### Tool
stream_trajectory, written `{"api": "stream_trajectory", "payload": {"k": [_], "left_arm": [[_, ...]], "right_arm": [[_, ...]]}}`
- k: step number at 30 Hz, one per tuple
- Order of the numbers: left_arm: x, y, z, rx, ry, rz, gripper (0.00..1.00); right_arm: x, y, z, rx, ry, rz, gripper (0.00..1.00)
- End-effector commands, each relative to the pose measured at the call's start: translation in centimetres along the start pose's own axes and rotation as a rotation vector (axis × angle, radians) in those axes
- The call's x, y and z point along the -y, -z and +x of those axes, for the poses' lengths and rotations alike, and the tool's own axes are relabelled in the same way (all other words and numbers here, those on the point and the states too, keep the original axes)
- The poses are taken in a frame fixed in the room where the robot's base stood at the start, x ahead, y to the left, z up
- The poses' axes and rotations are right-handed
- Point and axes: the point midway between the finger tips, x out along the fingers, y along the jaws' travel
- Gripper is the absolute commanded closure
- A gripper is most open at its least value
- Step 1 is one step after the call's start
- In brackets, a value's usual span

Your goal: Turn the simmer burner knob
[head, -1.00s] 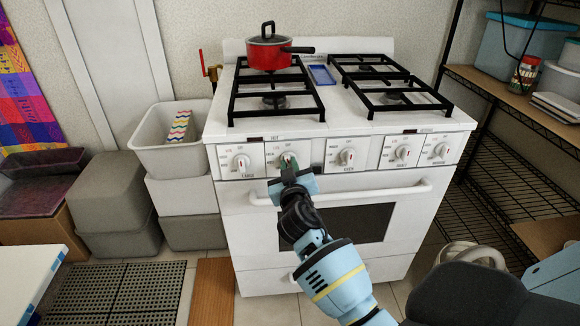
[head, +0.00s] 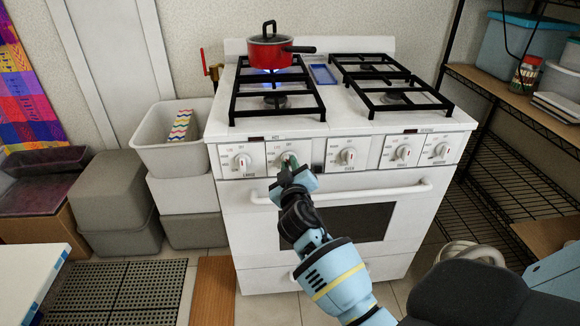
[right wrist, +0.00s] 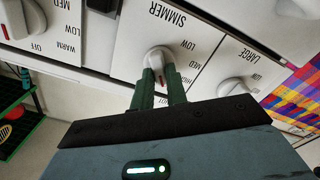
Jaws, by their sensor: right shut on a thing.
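The simmer burner knob (head: 289,159) is a white knob on the front panel of the white stove, second from the left. It also shows in the right wrist view (right wrist: 157,58), below the upside-down word SIMMER. My right gripper (head: 287,171) is at this knob, and its two green fingers (right wrist: 158,85) are shut on the knob's sides. The fingers hide part of the knob. A blue flame (head: 272,71) burns at the back left burner, under the red pot (head: 268,53). My left gripper is not in view.
The LARGE knob (head: 241,161) sits just left of the simmer knob, and the OVEN knob (head: 347,156) to its right. The oven handle (head: 350,193) runs below. Grey bins (head: 110,190) stand left of the stove, and a wire shelf (head: 520,130) stands right.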

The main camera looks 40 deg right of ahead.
Motion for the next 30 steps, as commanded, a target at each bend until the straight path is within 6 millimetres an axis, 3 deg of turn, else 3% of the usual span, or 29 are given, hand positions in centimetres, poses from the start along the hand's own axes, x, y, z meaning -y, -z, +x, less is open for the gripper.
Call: {"api": "stream_trajectory", "payload": {"k": [1,2,6,17,30], "left_arm": [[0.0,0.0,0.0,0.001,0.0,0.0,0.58],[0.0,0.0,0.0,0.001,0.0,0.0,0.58],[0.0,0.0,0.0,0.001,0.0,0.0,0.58],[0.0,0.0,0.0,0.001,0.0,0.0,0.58],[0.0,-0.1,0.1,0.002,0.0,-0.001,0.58]], "right_arm": [[0.0,0.0,0.0,0.001,0.0,0.0,1.0],[0.0,0.0,0.0,0.001,0.0,0.0,0.82],[0.0,0.0,0.0,0.0,0.0,0.001,0.64],[0.1,0.0,-0.5,0.0,0.001,0.002,0.64],[0.1,-0.1,-6.5,0.001,0.002,0.003,0.64]]}}
